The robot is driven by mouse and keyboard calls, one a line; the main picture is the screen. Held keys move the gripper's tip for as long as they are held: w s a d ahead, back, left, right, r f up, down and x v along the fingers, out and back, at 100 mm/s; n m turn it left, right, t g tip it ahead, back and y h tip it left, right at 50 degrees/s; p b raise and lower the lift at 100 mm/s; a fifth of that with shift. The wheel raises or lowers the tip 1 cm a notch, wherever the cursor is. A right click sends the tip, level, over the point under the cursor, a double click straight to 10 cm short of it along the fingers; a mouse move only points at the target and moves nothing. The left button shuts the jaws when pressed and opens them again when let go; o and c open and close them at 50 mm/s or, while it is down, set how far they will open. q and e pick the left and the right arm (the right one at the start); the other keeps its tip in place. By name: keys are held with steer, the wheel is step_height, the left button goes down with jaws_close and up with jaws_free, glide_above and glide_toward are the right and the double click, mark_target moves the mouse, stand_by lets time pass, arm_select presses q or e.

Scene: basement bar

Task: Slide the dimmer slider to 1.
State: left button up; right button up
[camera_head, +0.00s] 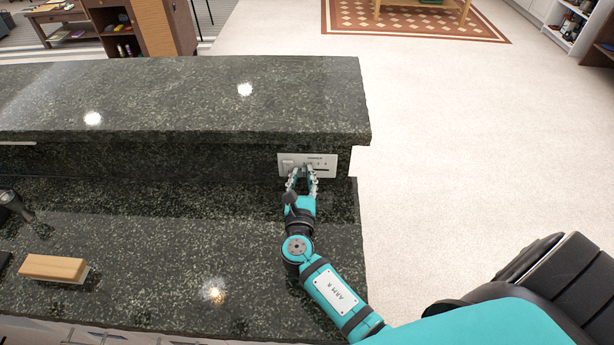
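The white dimmer panel (328,160) is set in the dark stone face below the raised bar top, near its right end. It carries small dark markings and a slot on its right part. The slider's exact position is too small to tell. My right gripper (302,172) is at the panel's lower edge, its two fingers pointing at it and visibly apart. The fingers cover part of the panel's lower middle. I cannot tell whether they touch the panel or the slider. My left gripper is not in view.
The raised dark stone bar top (180,95) overhangs just above the panel. The lower counter (160,260) lies under my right arm. A wooden block (53,267) and a dark metal fixture (14,205) are at the left. Pale open floor (440,150) lies to the right.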

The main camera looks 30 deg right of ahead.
steer(key=shift+o, duration=1.3)
steer(key=shift+a, duration=0.15)
steer(key=shift+v, duration=3.95)
steer(key=shift+f, duration=0.1)
